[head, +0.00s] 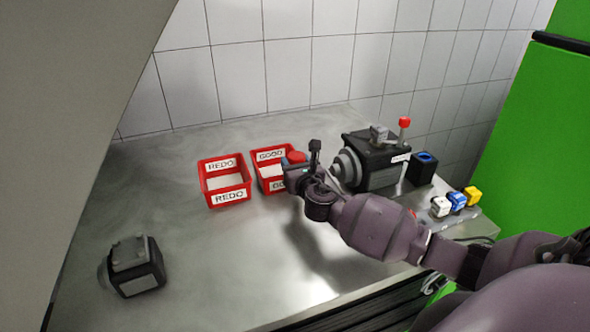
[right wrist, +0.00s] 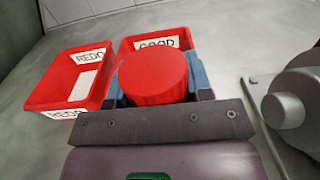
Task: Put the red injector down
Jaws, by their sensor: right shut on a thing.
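The red injector (right wrist: 153,78) shows as a red cylinder between the blue-grey fingers of my right gripper (right wrist: 160,84) in the right wrist view. The gripper is shut on it. In the head view only a little of the red injector (head: 297,157) shows above my right gripper (head: 293,165). The gripper is in front of the red GOOD box (head: 262,170) and hides part of it. The red REDO box (head: 205,187) stands to the left of it. I cannot tell how high the injector is above the bench or box. My left gripper is not in view.
A black pump machine (head: 375,165) with a red-knobbed lever stands right of the gripper. A black box with a blue opening (head: 424,166) and white, blue and yellow blocks (head: 457,201) lie further right. A black device (head: 135,267) stands front left. The bench's middle left is clear.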

